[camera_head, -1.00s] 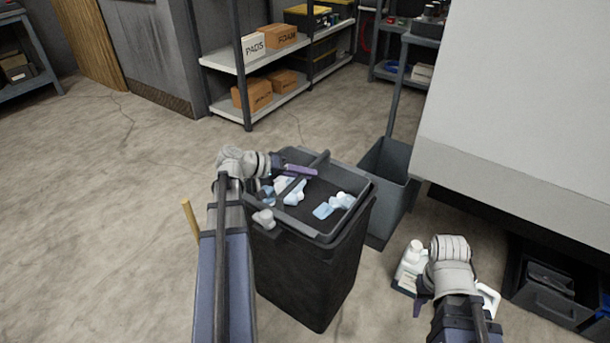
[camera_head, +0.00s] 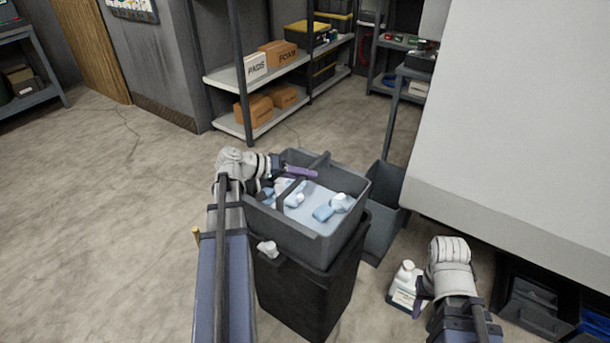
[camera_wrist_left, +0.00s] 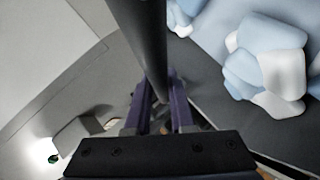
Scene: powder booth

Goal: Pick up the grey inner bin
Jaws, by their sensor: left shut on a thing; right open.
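The grey inner bin (camera_head: 296,237) is a tub with a bar handle (camera_head: 307,178) across its top and crumpled blue and white wads (camera_head: 328,208) inside. It is raised part way out of the black outer bin (camera_head: 310,297), with its lower part hidden inside. My left gripper (camera_head: 300,172) is shut on the bar handle. In the left wrist view its purple fingers (camera_wrist_left: 162,112) close on both sides of the dark bar, with wads (camera_wrist_left: 265,62) to the right. My right gripper (camera_head: 424,292) hangs empty at the lower right, near a white bottle; its fingers are largely hidden.
The white bottle (camera_head: 405,285) stands on the floor right of the bins. Another grey bin (camera_head: 382,215) stands just behind them. A large white panel (camera_head: 520,120) fills the right side. Shelves with boxes (camera_head: 262,65) stand at the back. The floor at left is clear.

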